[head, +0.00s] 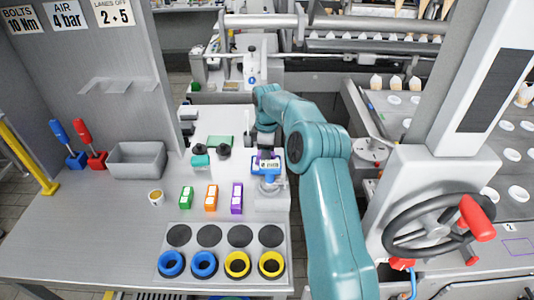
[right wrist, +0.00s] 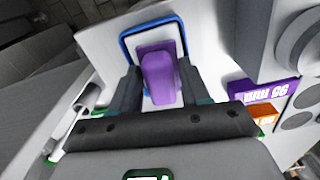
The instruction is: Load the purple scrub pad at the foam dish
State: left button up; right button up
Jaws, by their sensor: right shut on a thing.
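The purple scrub pad (right wrist: 160,78) is between the fingers of my right gripper (right wrist: 160,90) in the right wrist view. The gripper is shut on its raised purple grip, with a flat purple part beyond. A white square with a blue rim (right wrist: 124,42), apparently the foam dish, lies behind the pad. I cannot tell whether the pad touches it. In the head view my right gripper (head: 266,148) is over the blue-rimmed dish (head: 256,171) near the bench's right edge, and mostly hides the pad. My left gripper is not in view.
Green (head: 187,197), orange (head: 211,197) and purple (head: 237,198) blocks lie in front of the dish. A tray (head: 285,262) with blue and yellow rings is nearer. A grey bin (head: 137,158) stands left. A handwheel (head: 437,228) stands right of my arm. The bench's left front is clear.

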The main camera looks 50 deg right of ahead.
jog(key=shift+f, duration=0.35)
jog(key=shift+f, duration=0.1)
dwell(1.5)
notch_tip(320, 180, up, 7)
jog(key=p, duration=0.6)
jog(key=shift+w, duration=0.1)
